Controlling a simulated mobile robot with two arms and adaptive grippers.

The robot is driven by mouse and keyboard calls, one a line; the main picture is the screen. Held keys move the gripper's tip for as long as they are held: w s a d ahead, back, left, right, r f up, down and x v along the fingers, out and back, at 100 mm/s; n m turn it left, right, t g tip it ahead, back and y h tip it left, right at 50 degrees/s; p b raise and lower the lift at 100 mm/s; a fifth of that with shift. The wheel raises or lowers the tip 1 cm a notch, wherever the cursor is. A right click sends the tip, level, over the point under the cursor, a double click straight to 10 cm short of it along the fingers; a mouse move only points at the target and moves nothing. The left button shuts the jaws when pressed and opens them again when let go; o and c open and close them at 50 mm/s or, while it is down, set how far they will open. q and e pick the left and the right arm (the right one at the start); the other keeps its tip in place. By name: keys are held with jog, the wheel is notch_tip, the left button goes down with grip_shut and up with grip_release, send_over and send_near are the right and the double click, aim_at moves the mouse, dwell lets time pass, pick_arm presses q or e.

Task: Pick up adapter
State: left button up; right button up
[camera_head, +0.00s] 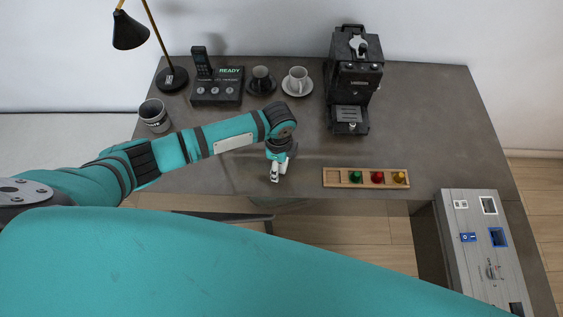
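No thing in view is clearly recognisable as the adapter. A small blue piece with a white mark (467,237) on the grey panel at the lower right may be it, but it is too small to be sure. My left gripper (279,172) points down over the front edge of the grey table, left of the capsule tray and well away from the panel. Pale parts show at its tip; whether they are fingers or something held, and whether it is open, I cannot tell. My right gripper is not in view.
The grey panel (465,270) has sockets, one blue-framed (498,237). A wooden tray (332,184) holds green, red and yellow capsules. A black coffee machine (355,85), two cups on saucers, a phone base (217,92), a lamp (130,32) and a mug (154,115) stand behind. The table's middle is clear.

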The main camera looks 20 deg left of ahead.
pick_arm(q)
jog(key=c, duration=1.1)
jog(key=shift+c, duration=0.2)
jog(key=shift+r, duration=0.2)
